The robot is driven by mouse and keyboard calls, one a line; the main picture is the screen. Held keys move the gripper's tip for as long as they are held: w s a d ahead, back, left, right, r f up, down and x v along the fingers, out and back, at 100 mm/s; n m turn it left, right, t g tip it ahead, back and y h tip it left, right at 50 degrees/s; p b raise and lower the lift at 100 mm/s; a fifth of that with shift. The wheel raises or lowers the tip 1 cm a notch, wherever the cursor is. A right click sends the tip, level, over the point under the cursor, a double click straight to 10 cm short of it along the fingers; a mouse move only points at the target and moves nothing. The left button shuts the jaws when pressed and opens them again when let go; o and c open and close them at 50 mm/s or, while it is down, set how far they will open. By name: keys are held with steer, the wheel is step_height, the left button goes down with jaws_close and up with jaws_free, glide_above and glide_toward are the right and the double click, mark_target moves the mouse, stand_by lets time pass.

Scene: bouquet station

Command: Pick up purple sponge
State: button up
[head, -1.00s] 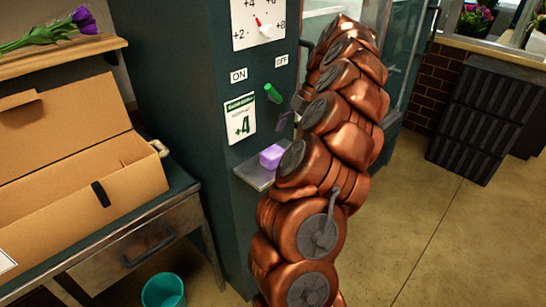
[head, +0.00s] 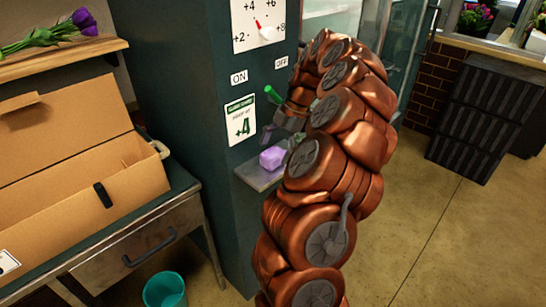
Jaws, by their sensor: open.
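The purple sponge (head: 272,159) lies on a small metal shelf (head: 257,177) fixed to the dark green cabinet, in the middle of the head view. My gripper (head: 277,138) is just above and slightly beyond the sponge, close to the cabinet face. Its dark fingers are apart, and nothing shows between them. It appears clear of the sponge, though part of it is hidden behind my copper arm.
A green lever (head: 272,95) sticks out of the cabinet (head: 170,80) just above my gripper, beside a "+4" card (head: 240,119). An open cardboard box (head: 130,185) stands on a table at left. A teal bin (head: 165,290) is on the floor.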

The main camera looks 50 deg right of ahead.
mark_target(276, 154)
steer(key=shift+x, duration=0.95)
steer(key=c, duration=1.2)
steer(key=shift+s+r+b, duration=0.4)
steer(key=shift+r, duration=0.1)
step_height(276, 154, up, 6)
steer(key=shift+f+b, duration=0.15)
steer(key=shift+b, duration=0.35)
steer(key=shift+s+r, duration=0.1)
steer(key=shift+r, duration=0.1)
steer(key=s+b, duration=0.4)
steer(key=s, duration=1.5)
steer(key=shift+a, duration=0.2)
